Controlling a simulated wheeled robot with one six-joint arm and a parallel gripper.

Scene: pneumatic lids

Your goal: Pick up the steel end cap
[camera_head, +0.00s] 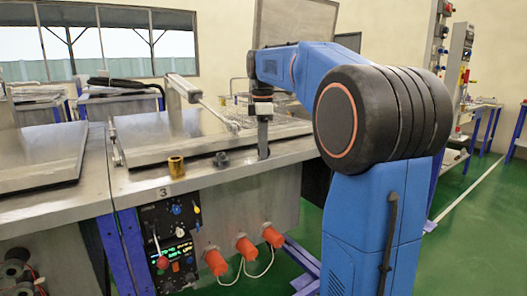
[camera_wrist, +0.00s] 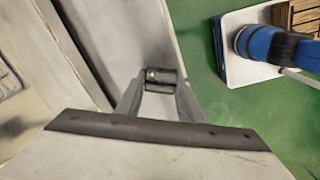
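My gripper (camera_wrist: 162,80) hangs pointing down over the right end of the steel bench in the head view (camera_head: 263,150). In the wrist view its two fingers slope in to a short grey steel cylinder, which appears to be the steel end cap (camera_wrist: 160,87). The fingers touch it on both sides. In the head view I cannot make the cap out at the fingertips. A small dark grey fitting (camera_head: 221,159) stands on the bench left of my gripper, and a brass cylinder (camera_head: 176,166) stands farther left.
The steel bench (camera_head: 140,190) carries a large lid (camera_head: 165,140) with a rod beside it. Wire baskets (camera_head: 285,105) lie behind my gripper. A control panel (camera_head: 172,240) and orange plugs (camera_head: 245,249) are on the bench front.

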